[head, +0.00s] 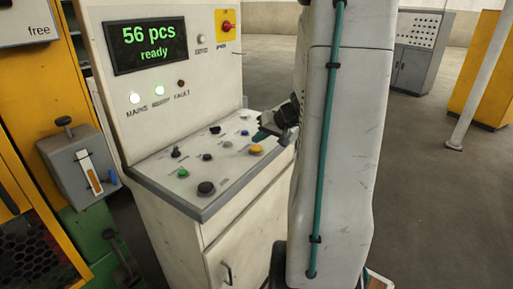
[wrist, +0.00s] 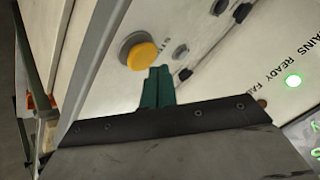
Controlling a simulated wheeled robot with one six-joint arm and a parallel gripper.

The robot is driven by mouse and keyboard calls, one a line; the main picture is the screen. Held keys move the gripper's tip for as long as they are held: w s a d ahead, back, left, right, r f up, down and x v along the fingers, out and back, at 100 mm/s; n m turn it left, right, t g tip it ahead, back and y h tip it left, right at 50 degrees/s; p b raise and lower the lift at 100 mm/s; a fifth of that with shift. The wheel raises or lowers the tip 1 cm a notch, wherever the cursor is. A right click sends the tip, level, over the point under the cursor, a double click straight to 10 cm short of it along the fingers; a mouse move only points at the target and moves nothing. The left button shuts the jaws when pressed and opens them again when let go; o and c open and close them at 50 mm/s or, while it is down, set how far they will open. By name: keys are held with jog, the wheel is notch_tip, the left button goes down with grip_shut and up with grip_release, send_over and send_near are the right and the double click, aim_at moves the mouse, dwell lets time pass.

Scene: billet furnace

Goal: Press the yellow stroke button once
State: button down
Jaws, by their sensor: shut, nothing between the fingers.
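The yellow stroke button (head: 256,150) is a round cap on the sloped panel of the control desk (head: 150,200), near its right side. In the wrist view the yellow button (wrist: 142,56) sits in a grey collar, just up and left of the fingertips. My gripper (head: 262,134) is over the right part of the panel, behind the button as the head camera sees it. In the wrist view my gripper (wrist: 159,72) shows its green fingers together, with nothing between them. The fingertips appear close to the button, but whether they touch it is not clear.
Other controls share the panel: a green button (head: 183,173), a black knob (head: 206,188) and several small switches. The upright board has a display (head: 146,44) reading "56 pcs ready" and a red emergency button (head: 227,26). A grey lever box (head: 80,165) stands at left.

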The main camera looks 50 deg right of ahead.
aim_at(259, 148)
jog(key=shift+f, duration=0.15)
jog(key=shift+f, duration=0.3)
jog(key=shift+f, duration=0.4)
dwell(0.8)
jog(key=shift+r, duration=3.35)
